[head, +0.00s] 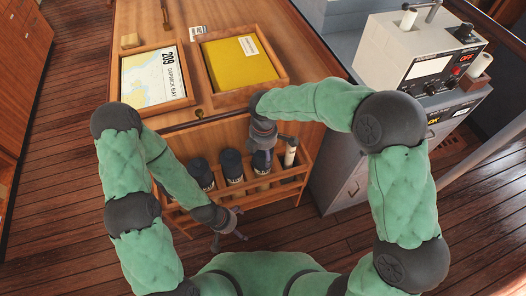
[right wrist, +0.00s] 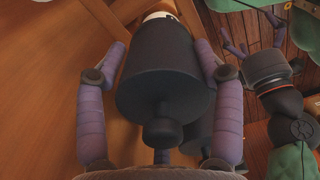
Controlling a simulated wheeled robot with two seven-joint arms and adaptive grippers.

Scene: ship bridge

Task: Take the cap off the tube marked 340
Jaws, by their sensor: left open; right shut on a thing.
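My right gripper (head: 263,143) is at the wooden rack, with its fingers closed on both sides of a dark cap (right wrist: 165,75). The cap has a small round knob, and a sliver of white tube (right wrist: 157,15) shows beyond it. In the head view this tube (head: 261,166) stands in the rack, partly hidden by the gripper. Two other dark-capped tubes stand to its left, one in the middle (head: 231,163) and one further left (head: 201,171). Their white markings are too small to read. My left gripper (head: 229,236) is open and empty, low in front of the rack; it also shows in the right wrist view (right wrist: 247,38).
The wooden rack (head: 236,199) hangs on the chart table's side, with a pale roll (head: 290,155) at its right end. Framed chart (head: 155,80) and yellow folder (head: 240,62) lie on top. A grey console (head: 425,55) stands right. Floor in front is clear.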

